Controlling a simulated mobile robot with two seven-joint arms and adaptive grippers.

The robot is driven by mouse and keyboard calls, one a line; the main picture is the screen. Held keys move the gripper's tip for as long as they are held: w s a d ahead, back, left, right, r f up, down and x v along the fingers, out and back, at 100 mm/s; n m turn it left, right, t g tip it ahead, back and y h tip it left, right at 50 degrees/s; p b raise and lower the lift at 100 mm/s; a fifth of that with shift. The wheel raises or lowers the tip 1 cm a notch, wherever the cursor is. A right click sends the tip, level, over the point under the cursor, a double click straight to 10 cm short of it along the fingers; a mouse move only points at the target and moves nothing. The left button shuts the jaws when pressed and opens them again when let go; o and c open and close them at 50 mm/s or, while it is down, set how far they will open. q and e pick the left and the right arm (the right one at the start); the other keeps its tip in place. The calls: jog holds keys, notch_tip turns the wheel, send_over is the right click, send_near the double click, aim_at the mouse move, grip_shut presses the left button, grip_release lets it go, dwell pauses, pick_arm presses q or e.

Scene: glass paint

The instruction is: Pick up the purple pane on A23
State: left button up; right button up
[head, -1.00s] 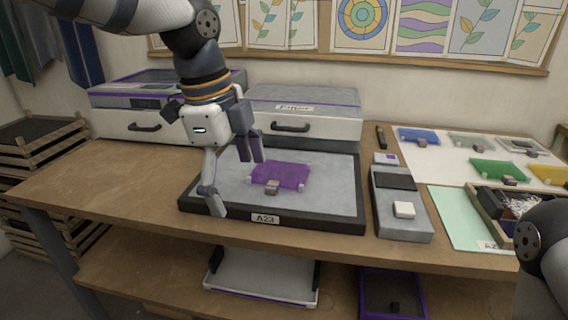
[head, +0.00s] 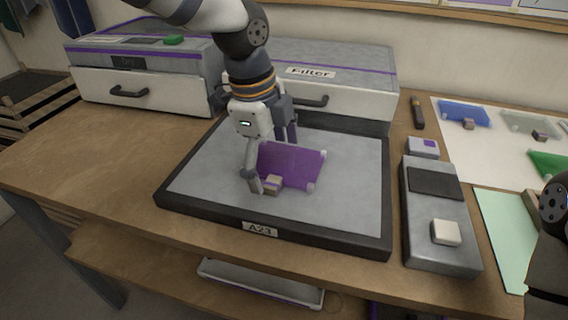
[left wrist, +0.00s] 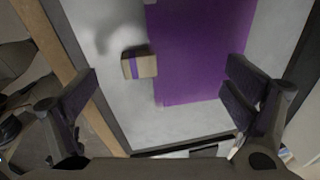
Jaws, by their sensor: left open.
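The purple pane (head: 296,165) lies on the grey bed of the dark-rimmed tray labelled A23 (head: 176,202). It has small pale corner pieces and a small wooden block (head: 273,184) with a purple stripe at its near edge. In the left wrist view the pane (left wrist: 198,50) and the block (left wrist: 139,66) show beyond the fingers. My left gripper (head: 271,163) is open and empty over the pane's left part, one finger near the block, the other toward the back. In the left wrist view the open fingers (left wrist: 163,92) stand wide apart. I cannot tell whether a finger touches the pane.
A drawer unit labelled Filter (head: 350,98) stands close behind the tray. A grey device with a white button (head: 446,232) is right of the tray. Blue (head: 464,113) and green (head: 549,164) panes lie on a white sheet at right. The table's left part is clear.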

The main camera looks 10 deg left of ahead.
pick_arm(q)
jog(key=shift+w+d+f, duration=0.1)
jog(key=shift+w+f, duration=0.1)
jog(key=shift+f, duration=0.85)
jog(key=c, duration=1.7)
grip_shut()
jog(key=shift+s, duration=0.1)
